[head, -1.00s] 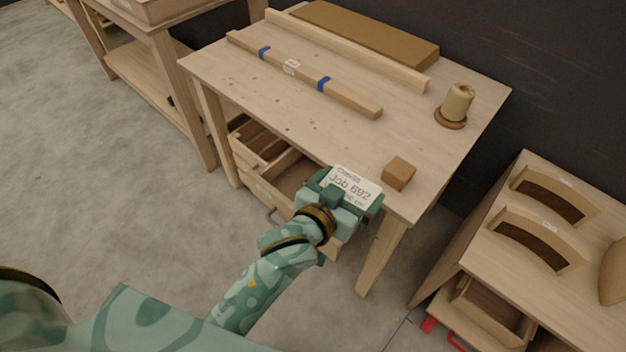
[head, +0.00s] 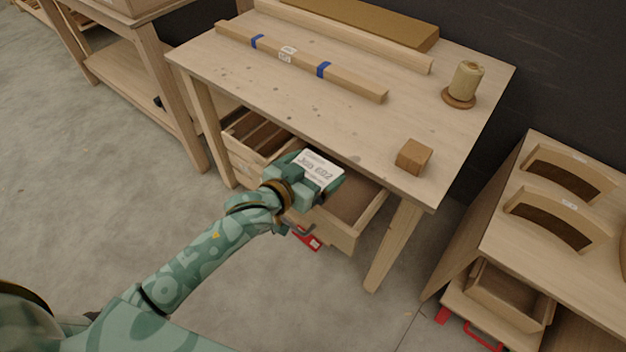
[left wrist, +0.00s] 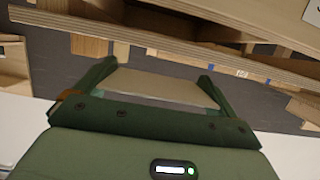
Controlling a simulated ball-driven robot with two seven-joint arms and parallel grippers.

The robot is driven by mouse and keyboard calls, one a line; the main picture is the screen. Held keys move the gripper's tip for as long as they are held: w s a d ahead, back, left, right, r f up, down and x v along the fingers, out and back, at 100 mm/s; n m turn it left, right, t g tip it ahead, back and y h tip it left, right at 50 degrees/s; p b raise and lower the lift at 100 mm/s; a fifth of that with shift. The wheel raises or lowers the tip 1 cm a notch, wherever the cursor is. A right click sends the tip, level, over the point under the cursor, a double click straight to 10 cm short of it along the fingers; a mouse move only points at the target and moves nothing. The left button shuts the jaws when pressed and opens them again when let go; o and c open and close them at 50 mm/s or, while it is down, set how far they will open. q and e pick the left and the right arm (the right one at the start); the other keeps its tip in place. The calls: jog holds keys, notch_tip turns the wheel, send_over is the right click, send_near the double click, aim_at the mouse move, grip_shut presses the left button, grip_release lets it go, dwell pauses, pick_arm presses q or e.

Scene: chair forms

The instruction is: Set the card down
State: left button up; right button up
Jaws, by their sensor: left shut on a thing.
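The card (head: 320,171) is white with dark print that reads like a job number. My left gripper (head: 316,182) is shut on it and holds it tilted in front of the workbench (head: 235,68), by the open drawer (head: 352,200) under the top. In the head view the card appears clear of the bench top. My right gripper is not in view.
On the bench lie a taped wooden strip (head: 350,82), a wooden block (head: 414,157) near the front right corner and a twine spool (head: 465,80). The bench top's middle is clear. A second table at right holds curved pieces (head: 548,218).

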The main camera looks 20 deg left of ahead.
aim_at(312, 179)
pick_arm(q)
jog(key=shift+w+a+f, duration=0.15)
jog(key=shift+a+f, duration=0.1)
jog(key=shift+f, duration=0.15)
notch_tip(312, 179, down, 4)
jog(key=b, duration=0.3)
jog(key=shift+a+r, duration=0.1)
jog(key=shift+r, duration=0.05)
jog(key=shift+w+r, duration=0.1)
jog(key=shift+r, duration=0.05)
jog(key=shift+f, duration=0.5)
jog(key=o, duration=0.6)
jog(key=shift+r, duration=0.1)
